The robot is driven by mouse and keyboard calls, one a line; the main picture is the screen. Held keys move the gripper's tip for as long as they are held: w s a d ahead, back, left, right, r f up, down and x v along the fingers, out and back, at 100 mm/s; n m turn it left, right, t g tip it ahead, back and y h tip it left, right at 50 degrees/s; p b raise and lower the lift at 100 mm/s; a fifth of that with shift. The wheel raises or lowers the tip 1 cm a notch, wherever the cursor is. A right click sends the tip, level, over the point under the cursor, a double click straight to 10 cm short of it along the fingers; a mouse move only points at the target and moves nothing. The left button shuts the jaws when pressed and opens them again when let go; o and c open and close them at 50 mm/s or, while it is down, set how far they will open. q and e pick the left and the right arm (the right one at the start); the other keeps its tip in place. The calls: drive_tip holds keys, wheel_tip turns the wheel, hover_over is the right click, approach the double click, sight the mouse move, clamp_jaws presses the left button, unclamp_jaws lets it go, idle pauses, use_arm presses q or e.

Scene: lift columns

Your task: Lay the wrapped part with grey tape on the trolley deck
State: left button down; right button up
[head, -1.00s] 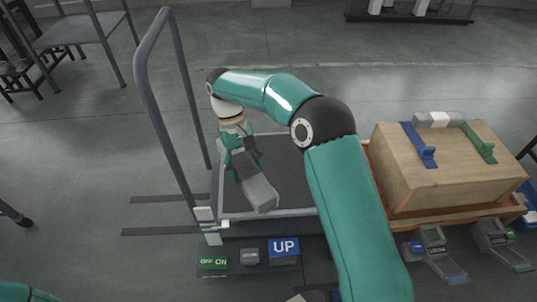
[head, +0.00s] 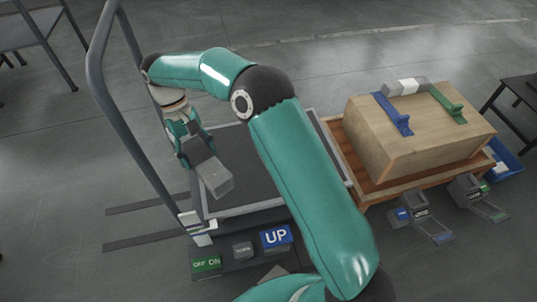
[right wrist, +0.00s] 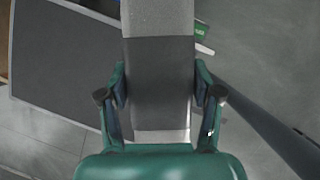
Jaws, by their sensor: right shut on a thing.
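My right gripper (head: 192,152) is shut on the wrapped part (head: 215,178), a light grey block. In the right wrist view the part (right wrist: 158,22) has a darker grey band around it, between the fingers (right wrist: 158,95). The part points toward the front of the trolley and hangs over the left portion of the trolley deck (head: 238,150). The deck is a dark panel with a pale rim and also shows in the right wrist view (right wrist: 60,55). The gap between part and deck cannot be judged. My left gripper is not in view.
A grey handle frame (head: 115,110) rises at the deck's left. A panel with OFF/ON, DOWN and UP (head: 276,237) labels is in front. A wooden box (head: 430,140) at right carries blue and green brackets and a grey part with a white band (head: 407,87).

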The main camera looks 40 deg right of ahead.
drive_tip(key=w+d+f+m+t+y+b, duration=0.3)
drive_tip(key=w+d+f+m+y, duration=0.15)
drive_tip(key=d+m, duration=0.6)
drive_tip(key=m+t+b, duration=0.2)
drive_tip(key=m+t, duration=0.2)
drive_tip(key=m, duration=0.8)
hover_over(241, 161)
drive_tip(key=d, duration=0.1)
wheel_tip(241, 161, down, 2)
drive_tip(key=shift+m+h, duration=0.25)
drive_tip(key=shift+h, duration=0.2)
drive_tip(key=f+b, duration=0.2)
drive_tip(key=f, duration=0.4)
drive_tip(key=f+b, duration=0.2)
drive_tip(key=f, duration=0.5)
drive_tip(key=f+b, duration=0.3)
drive_tip(key=f, duration=0.4)
drive_tip(key=shift+s+d, duration=0.25)
drive_tip(key=o, duration=1.7)
drive_tip(key=p+v, duration=0.4)
drive_tip(key=v, duration=0.8)
drive_tip(key=shift+w, duration=0.1)
